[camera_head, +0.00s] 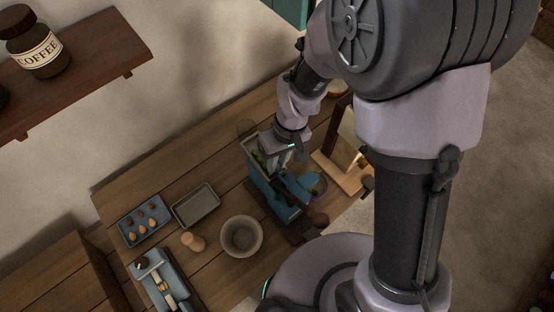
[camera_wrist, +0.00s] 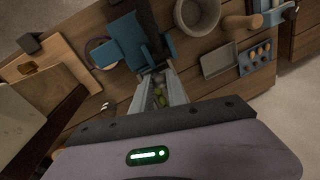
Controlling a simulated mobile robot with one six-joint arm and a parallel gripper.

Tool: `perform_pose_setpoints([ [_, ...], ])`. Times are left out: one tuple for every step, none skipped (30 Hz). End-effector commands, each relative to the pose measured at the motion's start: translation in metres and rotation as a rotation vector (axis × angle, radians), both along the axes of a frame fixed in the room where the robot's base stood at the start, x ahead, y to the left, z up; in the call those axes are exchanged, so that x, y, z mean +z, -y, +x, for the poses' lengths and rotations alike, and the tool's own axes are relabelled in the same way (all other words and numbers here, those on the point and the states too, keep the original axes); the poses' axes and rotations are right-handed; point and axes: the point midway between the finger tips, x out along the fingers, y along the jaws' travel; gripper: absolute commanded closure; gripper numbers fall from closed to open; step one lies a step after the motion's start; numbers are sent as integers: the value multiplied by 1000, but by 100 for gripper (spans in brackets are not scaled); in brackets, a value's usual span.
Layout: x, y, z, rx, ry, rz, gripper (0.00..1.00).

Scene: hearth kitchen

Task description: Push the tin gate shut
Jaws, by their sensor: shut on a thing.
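A blue device (camera_head: 277,200) with a pale metal hopper (camera_head: 248,147) stands on the wooden counter; green pieces (camera_head: 259,158) lie inside the hopper. The device also shows at the top of the wrist view (camera_wrist: 122,42). My gripper (camera_head: 283,160) reaches down at the hopper. In the wrist view my gripper's two pale fingers (camera_wrist: 156,76) converge beside the blue device, with green pieces visible between them. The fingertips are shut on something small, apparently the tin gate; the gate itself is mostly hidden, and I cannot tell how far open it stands.
A round bowl (camera_head: 241,237), a wooden knobbed piece (camera_head: 193,242), a grey tray (camera_head: 196,206) and a blue tray (camera_head: 132,232) with several egg-like pieces stand left of the device. A light wooden board (camera_head: 345,178) lies to the right. A shelf (camera_head: 95,50) holds a coffee jar (camera_head: 38,50).

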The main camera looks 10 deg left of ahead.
Motion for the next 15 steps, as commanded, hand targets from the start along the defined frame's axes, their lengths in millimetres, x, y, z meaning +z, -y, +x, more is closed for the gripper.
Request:
perform_pose_setpoints([
  [-8, 0, 0, 0, 0, 0, 100],
  [-10, 0, 0, -1, 0, 0, 100],
  [-12, 0, 0, 0, 0, 0, 100],
  [-12, 0, 0, 0, 0, 0, 100],
  [-10, 0, 0, 0, -1, -1, 100],
  [-9, 0, 0, 0, -1, -1, 100],
  [-9, 0, 0, 0, -1, -1, 100],
  [-9, 0, -1, 0, -2, -1, 100],
  [-9, 0, -1, 0, -2, -1, 100],
  [-9, 0, -1, 0, -2, -1, 100],
  [-9, 0, -1, 0, -2, -1, 75],
  [-9, 0, -1, 0, -2, -1, 68],
  [-8, 0, -1, 0, -2, -1, 62],
  [-8, 0, 0, 0, -2, -1, 59],
  [-8, 0, 0, 0, -1, -1, 59],
])
